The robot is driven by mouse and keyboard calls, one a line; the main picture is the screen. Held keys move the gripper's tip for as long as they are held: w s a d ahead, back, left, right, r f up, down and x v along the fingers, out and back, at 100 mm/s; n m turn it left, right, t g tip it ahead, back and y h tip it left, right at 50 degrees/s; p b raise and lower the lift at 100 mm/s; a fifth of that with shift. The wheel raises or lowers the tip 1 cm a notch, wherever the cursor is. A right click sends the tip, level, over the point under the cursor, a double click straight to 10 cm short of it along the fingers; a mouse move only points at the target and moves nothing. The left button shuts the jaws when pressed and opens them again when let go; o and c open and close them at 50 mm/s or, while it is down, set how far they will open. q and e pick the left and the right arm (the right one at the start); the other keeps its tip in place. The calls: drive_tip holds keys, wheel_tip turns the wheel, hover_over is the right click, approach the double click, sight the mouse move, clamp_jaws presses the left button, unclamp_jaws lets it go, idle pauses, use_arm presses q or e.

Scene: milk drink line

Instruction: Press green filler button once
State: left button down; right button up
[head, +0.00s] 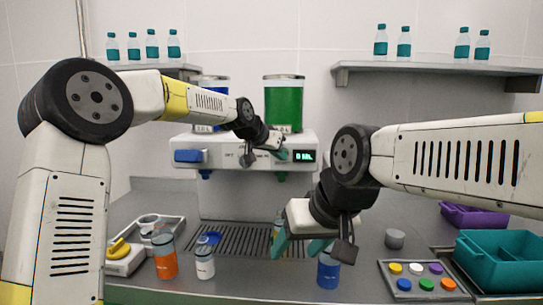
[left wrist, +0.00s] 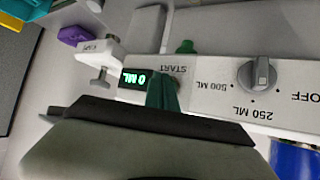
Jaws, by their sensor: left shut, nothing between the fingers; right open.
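The filler machine (head: 225,150) stands at the back, with a blue tank (head: 215,84) and a green tank (head: 283,100) on top. Its display (head: 304,156) reads 0 ML, also legible in the left wrist view (left wrist: 134,79). My left gripper (head: 282,154) is shut and empty at the panel, left of the display. In the left wrist view its teal fingertips (left wrist: 162,92) are by the START label (left wrist: 172,69). The green button is hidden behind the fingers; I cannot tell if they touch it. My right gripper (head: 301,246) is open and empty above the counter.
A tray of coloured caps (head: 388,268) and a teal crate (head: 505,256) are at right. A dial (left wrist: 257,74) is beside START.

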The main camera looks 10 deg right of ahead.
use_arm(q)
drive_tip(key=shift+w+d, duration=0.15)
drive_tip(key=shift+w, duration=0.25)
idle(0.4)
drive_tip(key=shift+s, duration=0.1)
drive_tip(key=shift+s+a, duration=0.25)
drive_tip(key=shift+s, duration=0.45)
drive_tip(key=shift+s, duration=0.15)
drive_tip(key=shift+s+a, duration=0.25)
drive_tip(key=shift+s, duration=0.5)
drive_tip(key=shift+s+a, duration=0.2)
drive_tip(key=shift+s, duration=0.6)
drive_tip(key=shift+s+a, duration=0.25)
drive_tip(key=shift+s, duration=0.5)
